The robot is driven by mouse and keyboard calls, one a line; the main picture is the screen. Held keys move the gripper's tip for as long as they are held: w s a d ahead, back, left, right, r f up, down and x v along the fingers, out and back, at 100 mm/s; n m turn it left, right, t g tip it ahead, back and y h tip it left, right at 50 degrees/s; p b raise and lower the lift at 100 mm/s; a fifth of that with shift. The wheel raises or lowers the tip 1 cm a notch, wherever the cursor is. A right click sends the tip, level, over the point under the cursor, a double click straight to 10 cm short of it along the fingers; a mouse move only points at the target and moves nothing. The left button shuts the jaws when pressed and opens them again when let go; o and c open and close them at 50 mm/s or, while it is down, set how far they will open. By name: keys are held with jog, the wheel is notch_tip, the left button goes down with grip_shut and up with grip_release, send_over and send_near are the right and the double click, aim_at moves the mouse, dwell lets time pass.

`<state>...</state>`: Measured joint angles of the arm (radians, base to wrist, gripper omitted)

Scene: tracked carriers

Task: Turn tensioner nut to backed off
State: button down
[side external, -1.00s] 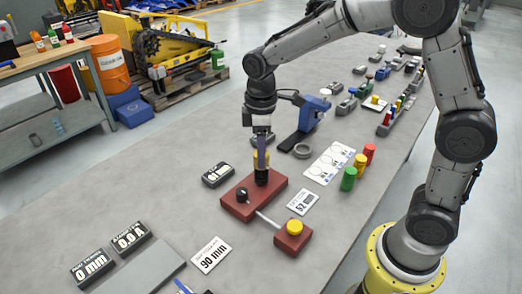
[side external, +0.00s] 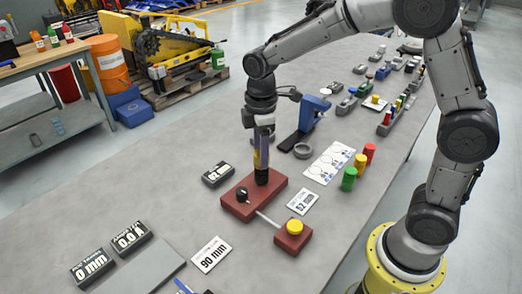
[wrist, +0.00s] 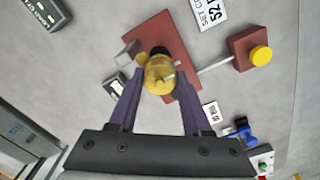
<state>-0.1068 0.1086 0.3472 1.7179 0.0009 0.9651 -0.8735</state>
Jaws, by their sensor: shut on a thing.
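The tensioner nut, a round yellow knob (wrist: 160,80) with a pale mark, stands on a dark red block (side external: 236,209). The block also shows in the wrist view (wrist: 184,42). My gripper (side external: 261,166) points down over the block, its purple fingers on either side of the nut. In the wrist view my gripper (wrist: 158,76) is shut on the nut. In the side view the fingers mostly hide the nut. A rod joins the block to a smaller red block (side external: 292,244) with a yellow button (side external: 295,227).
A black display (side external: 218,173) stands left of the block; its reading is unclear. A "0 mm" display (side external: 91,267), a "0.0 A" display (side external: 131,239) and a "90 mm" card (side external: 211,255) lie nearer. Green, yellow and red cylinders (side external: 349,179) stand to the right.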

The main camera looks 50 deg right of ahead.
jog(key=c, duration=0.6)
grip_release()
jog(key=shift+s+d+f, duration=0.1)
jog(key=shift+s+f, duration=0.05)
jog(key=shift+f, duration=0.15)
jog(key=shift+o, duration=1.3)
jog(key=shift+r, duration=0.15)
jog(key=shift+r, duration=0.1)
notch_tip(320, 180, up, 14)
